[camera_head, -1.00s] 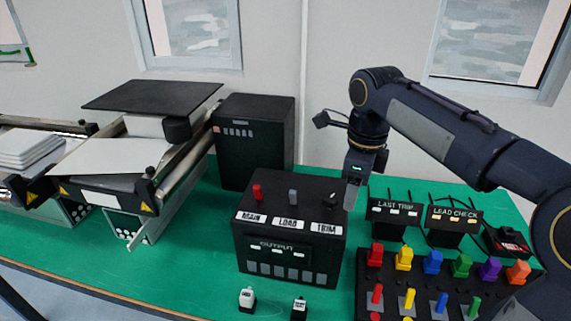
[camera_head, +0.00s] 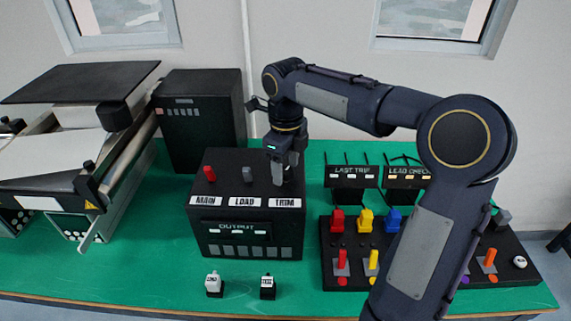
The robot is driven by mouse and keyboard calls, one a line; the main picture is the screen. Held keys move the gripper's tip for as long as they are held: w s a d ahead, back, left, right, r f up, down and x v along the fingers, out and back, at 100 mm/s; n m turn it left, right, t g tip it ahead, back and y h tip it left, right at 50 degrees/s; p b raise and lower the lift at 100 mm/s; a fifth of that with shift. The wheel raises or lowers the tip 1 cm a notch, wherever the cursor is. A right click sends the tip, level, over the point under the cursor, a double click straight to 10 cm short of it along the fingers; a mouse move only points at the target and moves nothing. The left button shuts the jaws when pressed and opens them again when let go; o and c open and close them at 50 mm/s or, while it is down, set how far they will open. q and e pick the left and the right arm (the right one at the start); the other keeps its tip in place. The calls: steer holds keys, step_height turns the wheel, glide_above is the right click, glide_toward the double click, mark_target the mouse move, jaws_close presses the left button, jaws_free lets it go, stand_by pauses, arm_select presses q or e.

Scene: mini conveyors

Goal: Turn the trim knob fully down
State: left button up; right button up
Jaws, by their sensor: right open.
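The black control box (camera_head: 224,240) stands on the green table, with MAIN, LOAD and TRIM labels along its top front edge. The TRIM label (camera_head: 287,203) is at the right end. My right gripper (camera_head: 286,178) points down just behind that label, at the trim knob's place, with its jaws open. The trim knob is hidden by the gripper, so I cannot tell its angle or whether the fingers touch it. A red switch (camera_head: 209,173) and a grey switch (camera_head: 249,173) stand behind MAIN and LOAD. My left gripper is not in view.
Right of the box is a black panel (camera_head: 330,275) with coloured switches, partly covered by my arm. The LAST TRIP box (camera_head: 352,178) stands behind it. Two small labelled pieces, one white (camera_head: 214,284), sit in front. A conveyor and a dark cabinet (camera_head: 200,120) are left.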

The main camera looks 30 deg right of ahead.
steer(key=shift+c, duration=0.2)
steer(key=c, duration=1)
steer(key=shift+o, duration=0.2)
